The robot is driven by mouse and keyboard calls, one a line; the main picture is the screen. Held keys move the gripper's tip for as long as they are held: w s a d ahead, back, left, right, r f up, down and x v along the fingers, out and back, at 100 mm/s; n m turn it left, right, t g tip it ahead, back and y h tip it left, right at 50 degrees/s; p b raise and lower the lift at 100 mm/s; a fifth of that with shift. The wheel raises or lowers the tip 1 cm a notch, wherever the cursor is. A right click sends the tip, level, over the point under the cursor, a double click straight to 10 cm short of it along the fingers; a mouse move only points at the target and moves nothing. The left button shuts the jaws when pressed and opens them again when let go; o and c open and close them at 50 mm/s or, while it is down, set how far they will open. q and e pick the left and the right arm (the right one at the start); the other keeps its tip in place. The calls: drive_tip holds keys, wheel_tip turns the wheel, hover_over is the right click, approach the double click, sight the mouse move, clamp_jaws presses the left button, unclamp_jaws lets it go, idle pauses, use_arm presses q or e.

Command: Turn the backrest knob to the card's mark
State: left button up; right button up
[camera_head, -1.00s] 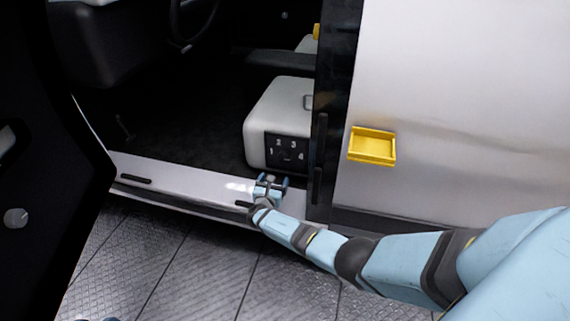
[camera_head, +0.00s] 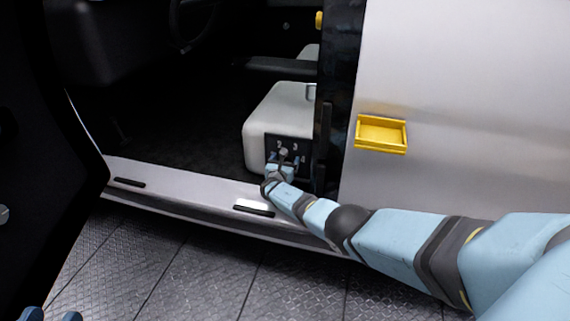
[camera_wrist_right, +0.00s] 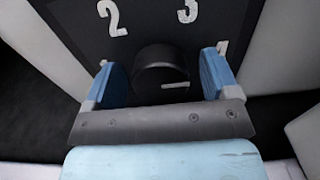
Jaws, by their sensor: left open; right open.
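The dark dial plate (camera_head: 301,142) with white numbers is on the side of the pale seat base. In the right wrist view the round dark knob (camera_wrist_right: 160,68) stands on this plate (camera_wrist_right: 150,22), below the 2 and 3; the other numbers are mostly hidden by the fingers. A short white line shows on the knob's lower right. My right gripper (camera_head: 283,158) is open, and its blue fingers (camera_wrist_right: 165,78) are on either side of the knob, apart from it. My left gripper (camera_head: 50,315) is open at the bottom left edge, mostly out of view. I see no card.
The seat base (camera_head: 278,112) stands inside the cab, behind the pale door sill (camera_head: 190,185). A dark door pillar (camera_head: 338,90) is close to its right. An empty yellow tray (camera_head: 381,133) is on the pale panel to the right. A dark open door fills the left.

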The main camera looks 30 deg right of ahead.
drive_tip(key=c, duration=0.9)
